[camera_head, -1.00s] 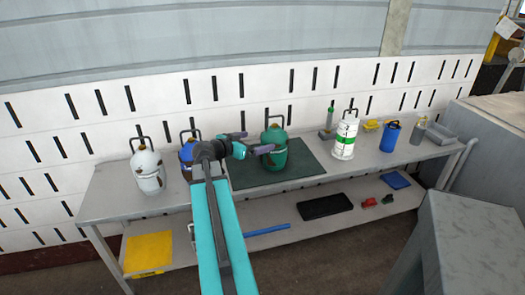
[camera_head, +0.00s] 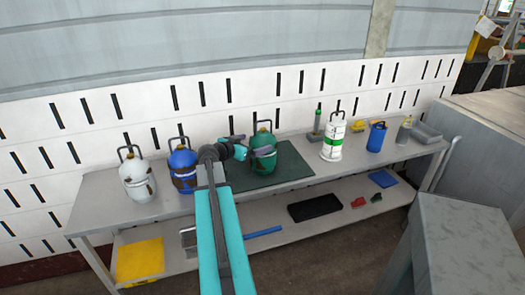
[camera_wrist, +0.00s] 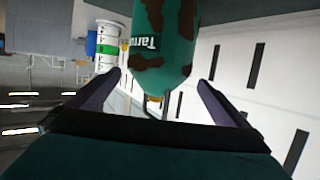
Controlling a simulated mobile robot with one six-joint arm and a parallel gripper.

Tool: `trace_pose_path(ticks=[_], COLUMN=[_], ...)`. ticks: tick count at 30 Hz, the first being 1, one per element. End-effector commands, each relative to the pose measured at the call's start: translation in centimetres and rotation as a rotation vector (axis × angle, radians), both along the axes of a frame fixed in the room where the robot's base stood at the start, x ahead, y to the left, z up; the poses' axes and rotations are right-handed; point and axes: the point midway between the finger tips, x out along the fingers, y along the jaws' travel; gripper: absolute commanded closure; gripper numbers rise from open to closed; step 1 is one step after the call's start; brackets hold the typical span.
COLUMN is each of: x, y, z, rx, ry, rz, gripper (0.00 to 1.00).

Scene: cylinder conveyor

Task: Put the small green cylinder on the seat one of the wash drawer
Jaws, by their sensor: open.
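The green cylinder (camera_head: 264,165), with brown stains and a handle on top, stands upright on a dark green mat on the bench. It also fills the top middle of the wrist view (camera_wrist: 172,45), upside down. My gripper (camera_head: 252,146) is open at the cylinder's upper part. In the wrist view my gripper's fingers (camera_wrist: 159,82) flank the cylinder's top end, with gaps on both sides. I cannot tell the exact depth between them. No wash drawer with seats can be made out.
A white cylinder (camera_head: 138,182) and a blue cylinder (camera_head: 184,170) stand to the left. A grey block (camera_head: 465,240) is at the front right. The slotted wall is close behind.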

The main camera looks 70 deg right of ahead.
Motion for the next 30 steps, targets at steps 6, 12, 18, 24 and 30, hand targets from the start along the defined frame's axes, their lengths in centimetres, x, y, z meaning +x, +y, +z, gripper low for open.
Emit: trace_pose_path(ticks=[6, 12, 18, 24, 30], x=[-0.4, -0.5, -0.5, -0.8, -1.5], y=[-1.5, -1.5, -1.6, -2.9, -4.9], z=[-0.4, -0.5, -0.5, -0.8, -1.4], rx=[0.0, 0.0, 0.0, 0.001, 0.0], ry=[0.0, -0.001, 0.0, 0.0, 0.001], rz=[0.0, 0.001, 0.001, -0.001, 0.0], gripper=[0.0, 0.0, 0.0, 0.0, 0.0])
